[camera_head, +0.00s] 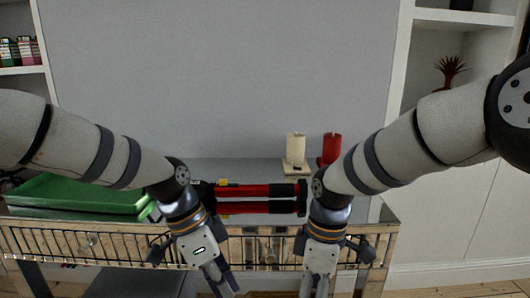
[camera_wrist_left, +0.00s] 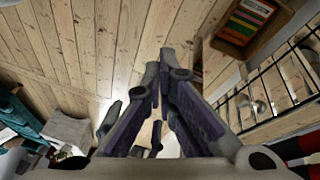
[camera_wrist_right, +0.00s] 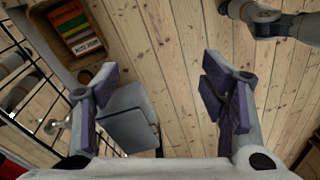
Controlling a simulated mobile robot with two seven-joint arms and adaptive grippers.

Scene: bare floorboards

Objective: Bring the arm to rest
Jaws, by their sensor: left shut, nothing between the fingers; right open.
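My left arm comes in from the left in the head view and hangs over the front edge of the table. Its gripper (camera_head: 225,284) points down and is shut and empty; its fingertips (camera_wrist_left: 165,75) are close together in the left wrist view, above the floorboards. My right arm comes in from the right and bends down in front of the table. Its gripper (camera_head: 318,284) points down beside the left one, with a gap between them. In the right wrist view its fingers (camera_wrist_right: 160,80) are wide apart with nothing between them.
A table with a wire-railed front (camera_head: 70,245) stands close behind both grippers. On it are a green tray (camera_head: 80,195), a red and black object (camera_head: 255,198), and a white (camera_head: 296,150) and a red holder (camera_head: 331,149). Bare floorboards (camera_wrist_right: 165,30) lie below.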

